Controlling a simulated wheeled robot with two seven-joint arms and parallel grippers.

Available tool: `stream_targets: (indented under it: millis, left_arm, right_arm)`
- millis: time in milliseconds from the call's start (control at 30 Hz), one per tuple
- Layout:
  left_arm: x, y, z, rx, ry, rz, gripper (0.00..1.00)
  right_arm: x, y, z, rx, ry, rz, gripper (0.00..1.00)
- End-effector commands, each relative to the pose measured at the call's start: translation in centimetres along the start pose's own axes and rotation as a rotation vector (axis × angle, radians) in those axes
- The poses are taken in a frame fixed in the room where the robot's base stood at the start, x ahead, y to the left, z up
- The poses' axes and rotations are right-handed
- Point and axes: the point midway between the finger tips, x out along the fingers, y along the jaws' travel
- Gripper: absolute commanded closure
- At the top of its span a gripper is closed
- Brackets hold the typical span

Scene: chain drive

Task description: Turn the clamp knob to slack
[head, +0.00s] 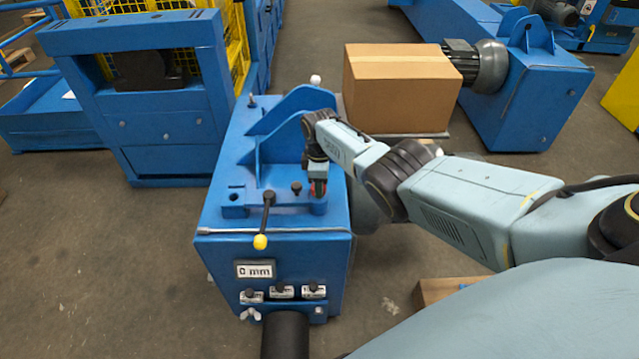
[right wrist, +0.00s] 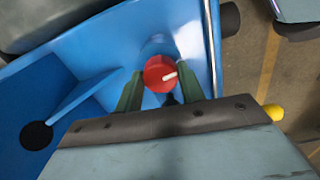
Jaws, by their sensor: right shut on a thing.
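The clamp knob is a red round knob with a white pointer line, seen between the fingers in the right wrist view (right wrist: 160,74). In the head view only a little red of the knob (head: 318,188) shows under my right gripper (head: 318,184). The right gripper's two dark green fingers (right wrist: 160,90) stand on either side of the knob and are shut on it. The pointer line slants up to the right in the right wrist view. The knob sits on the blue machine's top (head: 225,180), near its right edge. My left gripper is not in view.
A lever with a yellow ball end (head: 260,241) stands left of the knob. A plate reading "0 mm" (head: 255,269) is on the machine's front, above several small labelled controls (head: 283,291). A blue upright bracket (head: 290,120) rises behind the gripper. A cardboard box (head: 400,85) stands behind my right arm.

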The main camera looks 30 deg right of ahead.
Motion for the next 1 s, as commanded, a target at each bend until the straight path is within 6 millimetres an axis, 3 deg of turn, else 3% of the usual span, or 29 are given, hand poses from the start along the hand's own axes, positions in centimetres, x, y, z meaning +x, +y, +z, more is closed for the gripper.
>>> stream_targets:
  millis: [1000]
  left_arm:
    - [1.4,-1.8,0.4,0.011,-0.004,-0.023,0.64]
  right_arm:
    - [0.1,0.2,-0.1,-0.941,0.000,0.000,0.84]
